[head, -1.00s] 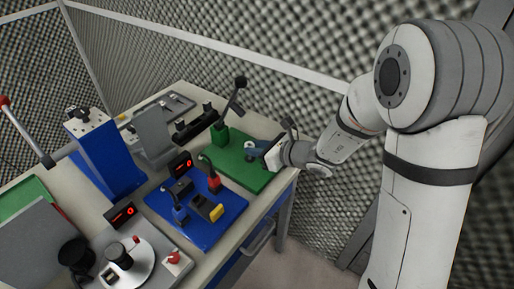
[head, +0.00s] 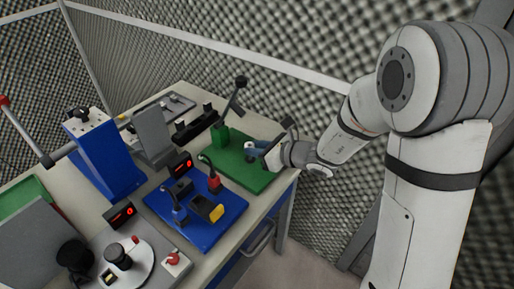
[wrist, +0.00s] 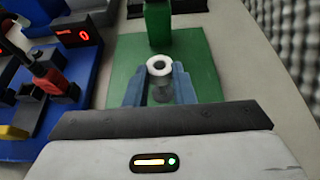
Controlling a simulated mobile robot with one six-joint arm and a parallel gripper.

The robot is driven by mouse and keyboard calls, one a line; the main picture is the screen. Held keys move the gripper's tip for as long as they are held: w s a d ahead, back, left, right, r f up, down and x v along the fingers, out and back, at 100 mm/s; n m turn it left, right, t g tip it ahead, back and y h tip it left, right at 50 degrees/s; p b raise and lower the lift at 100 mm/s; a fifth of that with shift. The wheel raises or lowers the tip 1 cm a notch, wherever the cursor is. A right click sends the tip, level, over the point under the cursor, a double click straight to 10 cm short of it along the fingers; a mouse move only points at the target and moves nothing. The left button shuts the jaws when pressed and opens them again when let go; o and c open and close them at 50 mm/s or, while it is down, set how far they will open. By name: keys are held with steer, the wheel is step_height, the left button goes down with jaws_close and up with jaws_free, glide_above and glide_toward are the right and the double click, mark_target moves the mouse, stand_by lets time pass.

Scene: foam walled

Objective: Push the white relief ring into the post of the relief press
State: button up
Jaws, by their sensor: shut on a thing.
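The relief press has a green base plate (head: 240,174), a green upright (head: 220,135) and a black lever (head: 236,95) raised to the right. In the head view my gripper (head: 256,149) is low over the plate, and the ring is too small to make out.
A blue fixture board (head: 205,232) with a red display, a red part and a yellow part lies left of the green plate. A tall blue stand (head: 105,150) is farther left. The table's right edge is close to my gripper, with a foam wall behind.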

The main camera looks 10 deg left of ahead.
mark_target(251, 157)
steer(key=shift+f+b, duration=2)
steer(key=shift+b, duration=0.1)
steer(key=o, duration=1)
steer(key=shift+o, duration=0.2)
steer(key=v, duration=0.8)
steer(key=shift+r, duration=0.1)
